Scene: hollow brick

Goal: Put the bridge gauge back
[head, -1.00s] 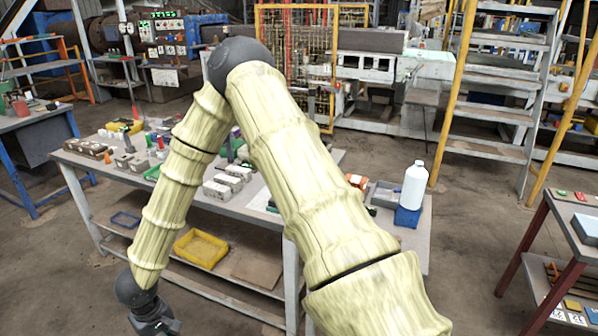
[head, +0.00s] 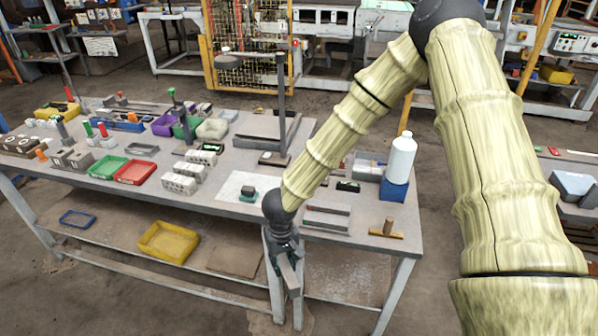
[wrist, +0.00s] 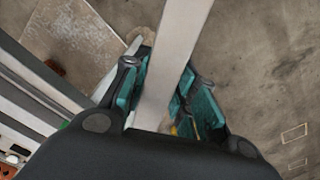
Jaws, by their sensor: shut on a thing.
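My gripper (head: 288,268) hangs at the front edge of the workbench (head: 225,205), right of the middle, with its fingers pointing down. In the wrist view its teal-padded fingers (wrist: 165,95) are closed on both sides of a long, flat, pale grey bar (wrist: 178,50), which I take to be the bridge gauge. The bar runs up out of the wrist picture, so its far end is hidden. In the head view the held bar is small and hard to tell from the fingers and the table leg behind.
A white bottle (head: 402,157) stands on a blue block (head: 394,190) at the bench's right end. Near the front edge lie a T-shaped tool (head: 387,230) and a grey slotted block (head: 328,216). A white sheet (head: 230,184) bears a small green-and-grey piece. A tall stand (head: 282,105) rises behind.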

